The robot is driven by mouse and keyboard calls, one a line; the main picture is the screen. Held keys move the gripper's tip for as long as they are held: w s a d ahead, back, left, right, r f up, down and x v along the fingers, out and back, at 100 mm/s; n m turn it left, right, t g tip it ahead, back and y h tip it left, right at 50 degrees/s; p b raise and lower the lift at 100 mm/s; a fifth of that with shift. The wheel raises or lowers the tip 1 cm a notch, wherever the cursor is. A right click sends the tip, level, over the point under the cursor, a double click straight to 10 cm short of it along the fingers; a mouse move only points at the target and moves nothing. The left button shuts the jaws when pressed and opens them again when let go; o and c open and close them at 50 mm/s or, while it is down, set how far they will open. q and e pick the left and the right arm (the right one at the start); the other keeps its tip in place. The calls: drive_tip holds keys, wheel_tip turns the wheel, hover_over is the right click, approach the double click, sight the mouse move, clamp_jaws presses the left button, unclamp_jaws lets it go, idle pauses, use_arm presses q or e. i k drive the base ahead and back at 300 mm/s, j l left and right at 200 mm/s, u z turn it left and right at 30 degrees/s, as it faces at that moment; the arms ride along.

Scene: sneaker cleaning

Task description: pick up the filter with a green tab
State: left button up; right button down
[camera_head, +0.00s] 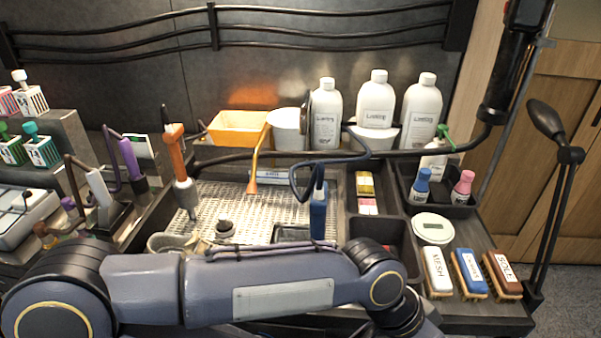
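Two small white-and-green slotted cartridges stand on the stepped rack at the far left. One (41,152) has a teal-green tab on top; the other (12,151) has a darker green tab. I cannot tell for certain which is the filter. On the higher step stand a red-striped cartridge (31,100) with a white knob and a pink-striped one (7,102), cut by the picture edge. One of my arms lies across the bottom foreground, well apart from the rack. Neither gripper shows, and nothing is seen held.
A perforated tray (275,208) fills the middle bench, with an orange-handled tool (178,158) at its left. White bottles (375,100) stand behind. Labelled brushes (468,270) lie at the right. A purple tool (131,160) stands near the rack. The arm hides the front bench.

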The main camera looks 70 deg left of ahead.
sight(141, 148)
drive_tip(key=u, duration=3.5)
